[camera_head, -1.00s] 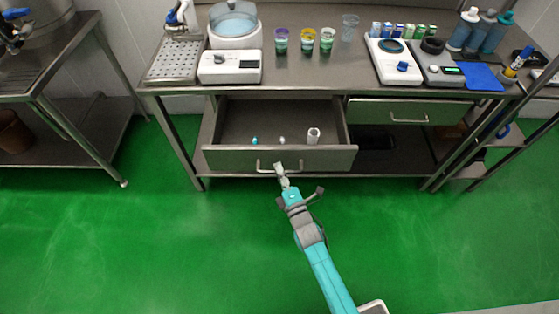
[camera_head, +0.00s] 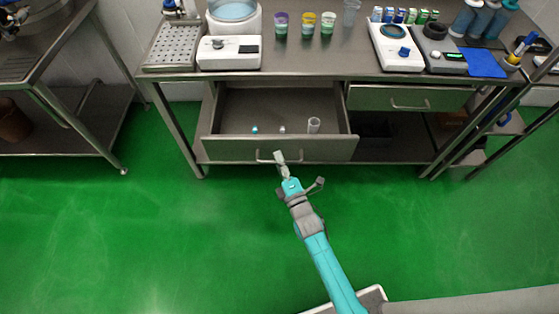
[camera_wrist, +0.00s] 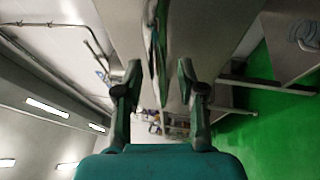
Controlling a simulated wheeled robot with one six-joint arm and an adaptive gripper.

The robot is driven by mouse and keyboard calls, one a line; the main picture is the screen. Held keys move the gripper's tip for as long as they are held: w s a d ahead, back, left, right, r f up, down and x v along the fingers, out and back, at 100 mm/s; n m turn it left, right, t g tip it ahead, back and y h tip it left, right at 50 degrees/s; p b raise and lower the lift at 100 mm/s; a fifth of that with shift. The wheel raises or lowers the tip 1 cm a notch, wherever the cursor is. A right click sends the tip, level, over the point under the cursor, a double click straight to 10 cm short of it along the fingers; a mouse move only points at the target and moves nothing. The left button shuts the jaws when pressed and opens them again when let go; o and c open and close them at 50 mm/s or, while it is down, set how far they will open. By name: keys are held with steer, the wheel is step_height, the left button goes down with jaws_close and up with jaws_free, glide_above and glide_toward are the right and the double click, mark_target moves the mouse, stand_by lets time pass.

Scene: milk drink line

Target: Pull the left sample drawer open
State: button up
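The left sample drawer (camera_head: 225,149) is a grey metal drawer under the bench, and it stands pulled well out in the head view. Its inside shows, with a clear cup (camera_head: 314,125) and two small items in it. Its bar handle (camera_head: 264,159) is on the front face. My gripper (camera_head: 280,157) is at the middle of the handle and overlaps it in the head view; contact cannot be made out. In the wrist view my gripper (camera_wrist: 160,85) has its two fingers apart, with gaps beside the narrow dark shape between them.
A second, closed drawer (camera_head: 405,98) is to the right. The bench top (camera_head: 345,55) carries a scale (camera_head: 228,52), cups and bottles. A side table (camera_head: 60,132) stands at the left. Green floor (camera_head: 150,240) in front is clear around my arm.

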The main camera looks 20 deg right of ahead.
steer(key=v, duration=1.2)
stand_by(0.3)
steer(key=s+d+r+m+g+h, duration=0.1)
steer(key=s+r+m, duration=0.1)
steer(key=s+m, duration=0.5)
steer(key=s+d+r+m+g, duration=0.1)
steer(key=s+r+m+g, duration=0.15)
steer(key=s, duration=0.95)
steer(key=s+r+m+g, duration=0.1)
steer(key=s+r+m, duration=0.9)
steer(key=s+r, duration=0.1)
steer(key=shift+s+d+r+g+h, duration=0.25)
steer(key=shift+s+r+g+h, duration=0.1)
steer(key=shift+r+h, duration=0.1)
steer(key=shift+w, duration=0.1)
